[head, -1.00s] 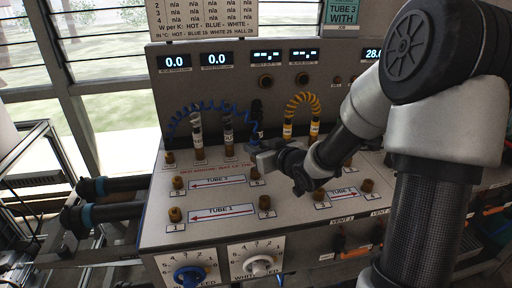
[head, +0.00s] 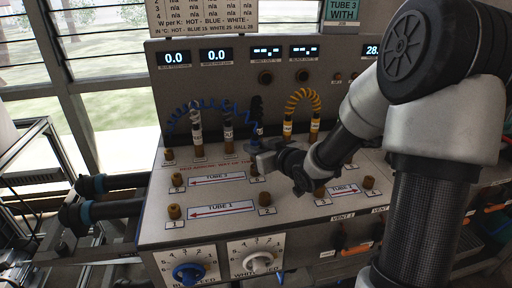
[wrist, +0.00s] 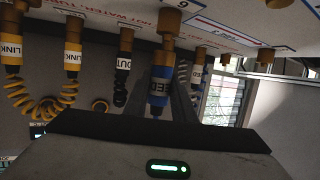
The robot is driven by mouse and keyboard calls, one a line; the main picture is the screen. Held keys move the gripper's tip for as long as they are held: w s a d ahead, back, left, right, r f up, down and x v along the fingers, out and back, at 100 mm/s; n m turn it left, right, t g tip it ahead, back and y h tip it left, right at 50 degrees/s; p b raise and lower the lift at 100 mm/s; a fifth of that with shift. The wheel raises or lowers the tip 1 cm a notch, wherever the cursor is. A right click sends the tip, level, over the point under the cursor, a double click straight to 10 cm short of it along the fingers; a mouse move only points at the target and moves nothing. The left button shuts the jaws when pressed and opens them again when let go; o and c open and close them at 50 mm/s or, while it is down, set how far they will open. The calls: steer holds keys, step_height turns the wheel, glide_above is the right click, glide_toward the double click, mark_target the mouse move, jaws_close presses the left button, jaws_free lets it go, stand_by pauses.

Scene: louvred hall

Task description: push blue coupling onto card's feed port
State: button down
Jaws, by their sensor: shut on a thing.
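The blue coupling (wrist: 160,82) with a white FEED label is held by my gripper in the wrist view. In the head view its blue end (head: 258,131) shows above my gripper (head: 262,158), with the blue coiled hose running left from it. My gripper is shut on it over the bench panel. A brass port (wrist: 171,22) beside a label reading 6 lies just beyond the coupling's brass end in the wrist view. They look roughly in line; I cannot tell whether they touch. The card (head: 340,12) at the top reads TUBE 3 WITH; its lower part is hard to read.
Yellow LINK couplings (wrist: 73,60) on a coiled yellow hose and a black OUT coupling (wrist: 123,70) stand near my gripper. Other brass ports (head: 174,212) stick up along the TUBE 1 row. The upright display panel (head: 200,80) rises behind.

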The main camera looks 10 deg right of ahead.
mark_target(256, 140)
steer(key=shift+f+b, duration=0.75)
steer(key=shift+f, duration=0.25)
steer(key=c, duration=1.4)
jaws_free()
steer(key=s+r+p, duration=0.1)
steer(key=r+p, duration=0.1)
steer(key=s+d+r+p, duration=0.1)
steer(key=r+p, duration=0.1)
steer(key=s+r+p, duration=0.1)
steer(key=p, duration=0.1)
steer(key=shift+s+d+r, duration=0.15)
steer(key=shift+s+r, duration=0.25)
steer(key=shift+s, duration=0.1)
